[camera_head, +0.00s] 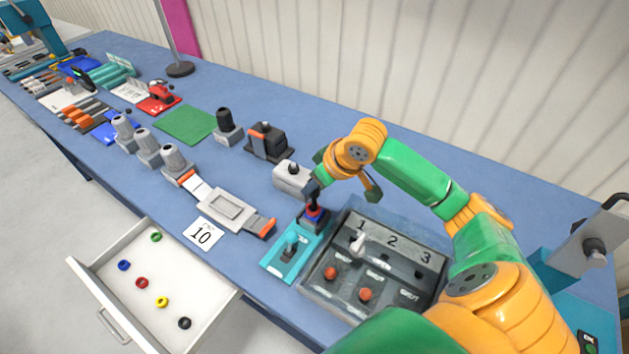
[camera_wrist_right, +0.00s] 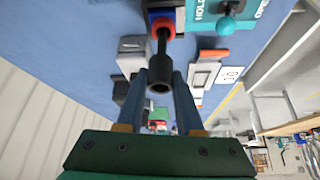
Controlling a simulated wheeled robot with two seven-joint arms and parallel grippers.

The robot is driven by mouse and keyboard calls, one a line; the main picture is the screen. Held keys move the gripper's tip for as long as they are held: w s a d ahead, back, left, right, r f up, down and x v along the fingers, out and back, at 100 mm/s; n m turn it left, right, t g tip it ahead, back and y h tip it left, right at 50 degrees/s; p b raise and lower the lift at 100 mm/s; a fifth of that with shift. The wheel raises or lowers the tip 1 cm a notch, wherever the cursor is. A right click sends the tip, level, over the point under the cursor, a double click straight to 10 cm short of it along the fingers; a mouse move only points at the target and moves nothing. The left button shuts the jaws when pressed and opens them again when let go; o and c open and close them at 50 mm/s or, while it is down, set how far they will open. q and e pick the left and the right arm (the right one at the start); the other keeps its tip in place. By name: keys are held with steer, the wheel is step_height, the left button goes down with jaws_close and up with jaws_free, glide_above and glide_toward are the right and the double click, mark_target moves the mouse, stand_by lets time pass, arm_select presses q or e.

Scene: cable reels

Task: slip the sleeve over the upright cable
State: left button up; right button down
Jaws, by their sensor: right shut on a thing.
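My right gripper (camera_head: 316,184) is shut on a black, tube-like piece that looks like the sleeve (camera_wrist_right: 160,75). Its near end is round and dark in the right wrist view, between the two fingertips. A thinner black stem that looks like the upright cable (camera_wrist_right: 162,46) runs from it to a red collar (camera_wrist_right: 162,27). I cannot tell how far the two overlap. The red collar also shows in the head view (camera_head: 315,212), just below the fingers, on a blue base at the back of a teal plate (camera_head: 273,265). My left gripper is not in view.
A grey numbered panel (camera_head: 395,263) with knobs lies to the right. A light grey block (camera_head: 291,178) stands close behind the gripper. An open drawer (camera_head: 205,310) with several coloured rings juts out at the front left.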

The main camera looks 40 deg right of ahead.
steer(key=shift+c, duration=2.4)
jaws_free()
steer(key=b+v, duration=0.1)
steer(key=v, duration=0.6)
steer(key=shift+s, duration=0.1)
